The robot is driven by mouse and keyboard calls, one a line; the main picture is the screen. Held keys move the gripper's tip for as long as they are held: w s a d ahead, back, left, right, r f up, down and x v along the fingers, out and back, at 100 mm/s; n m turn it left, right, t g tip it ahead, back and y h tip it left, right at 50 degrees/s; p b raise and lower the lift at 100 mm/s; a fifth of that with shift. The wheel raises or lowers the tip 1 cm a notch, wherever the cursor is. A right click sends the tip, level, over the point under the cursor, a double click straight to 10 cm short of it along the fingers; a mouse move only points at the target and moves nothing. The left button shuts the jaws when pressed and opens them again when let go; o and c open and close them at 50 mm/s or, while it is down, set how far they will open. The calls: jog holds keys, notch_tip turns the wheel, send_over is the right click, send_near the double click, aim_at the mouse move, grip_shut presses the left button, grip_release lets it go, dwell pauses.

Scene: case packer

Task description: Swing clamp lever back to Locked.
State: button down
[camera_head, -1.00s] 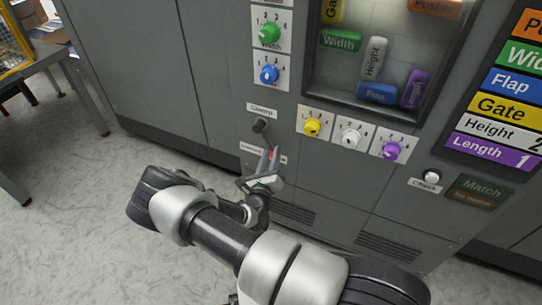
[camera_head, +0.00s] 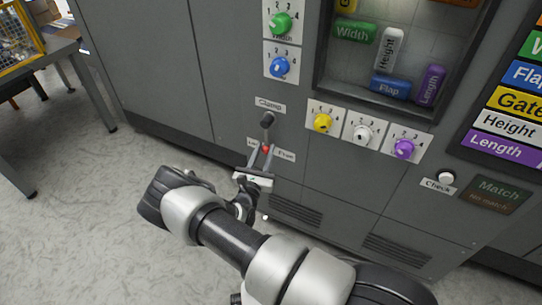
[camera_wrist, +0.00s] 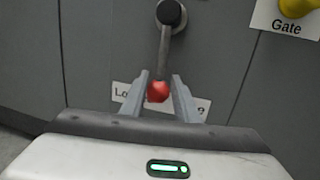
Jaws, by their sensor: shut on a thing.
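The clamp lever hangs from a dark round pivot (camera_head: 267,119) under the "Clamp" label (camera_head: 270,104). In the wrist view its grey rod (camera_wrist: 164,48) runs down, leaning slightly left, to a red ball knob (camera_wrist: 158,91). My gripper (camera_head: 266,152) is shut on this knob, with one finger on each side, as the wrist view (camera_wrist: 158,88) shows. The knob sits between the left label (camera_head: 253,144), partly hidden and reading "Lo", and the "Free" label (camera_head: 285,155) at right.
A yellow dial (camera_head: 323,122), white dial (camera_head: 363,133) and purple dial (camera_head: 404,149) are right of the lever. Green and blue dials (camera_head: 280,67) are above. The white Check button (camera_head: 446,177) is at lower right. Floor (camera_head: 110,190) is open at left.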

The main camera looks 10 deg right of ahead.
jog(key=w+a+r+m+h+b, duration=0.1)
jog(key=w+a+m+h+b, duration=0.1)
jog(key=m, duration=0.6)
jog(key=shift+w+a+r+b, duration=0.2)
jog(key=shift+w+a+b, duration=0.65)
jog(key=shift+a, duration=0.7)
jog(key=c, duration=1.4)
grip_release()
jog(key=shift+s, duration=0.1)
jog(key=p+v, duration=0.2)
jog(key=v, duration=1.5)
jog(key=shift+a, duration=0.2)
jog(key=shift+f, duration=0.1)
